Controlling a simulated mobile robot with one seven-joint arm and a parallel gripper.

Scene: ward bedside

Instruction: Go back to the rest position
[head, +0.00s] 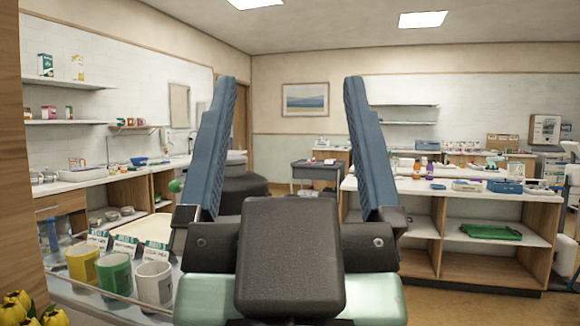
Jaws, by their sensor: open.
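My gripper (282,95) is large in the middle of the head view. Its two blue fingers point up and stand wide apart. Nothing is between them except the distant room. The dark palm block and pale green wrist fill the bottom centre and hide what lies behind them.
At the lower left, a yellow mug (83,264), a green mug (114,274) and a white mug (154,284) stand beside a cream tray (150,229). Yellow flowers (18,308) are in the near left corner. A shelf unit (480,208) stands right; open floor shows beyond.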

